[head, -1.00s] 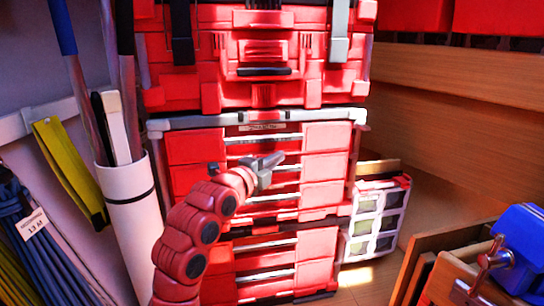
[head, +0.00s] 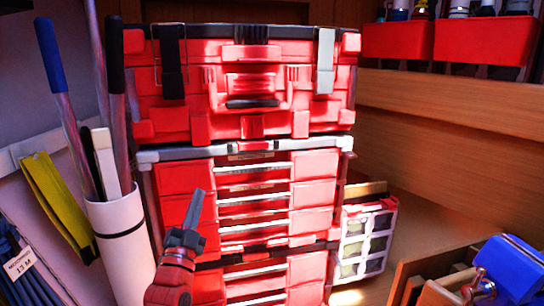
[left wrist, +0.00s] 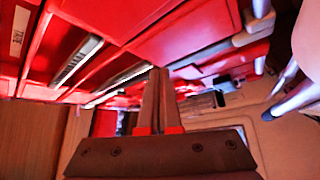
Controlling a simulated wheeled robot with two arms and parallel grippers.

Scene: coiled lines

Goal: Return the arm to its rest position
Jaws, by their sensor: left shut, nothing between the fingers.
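My left gripper (head: 194,212) is in the lower middle of the head view, in front of the red drawer stack (head: 180,180). Its grey fingers are together and point up, with nothing between them. In the left wrist view the closed fingers (left wrist: 155,100) stand upright in the middle, with red drawers (left wrist: 100,40) behind and above. The gripper appears apart from the drawers. My red arm comes up from the bottom edge. My right gripper is not in view.
A white tube (head: 122,245) holding long-handled tools stands left of the arm. A coiled blue line (head: 18,270) hangs at far left. A red toolbox (head: 260,85) tops the drawers. A small-parts organizer (head: 367,240) and a blue clamp (head: 510,265) are at right.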

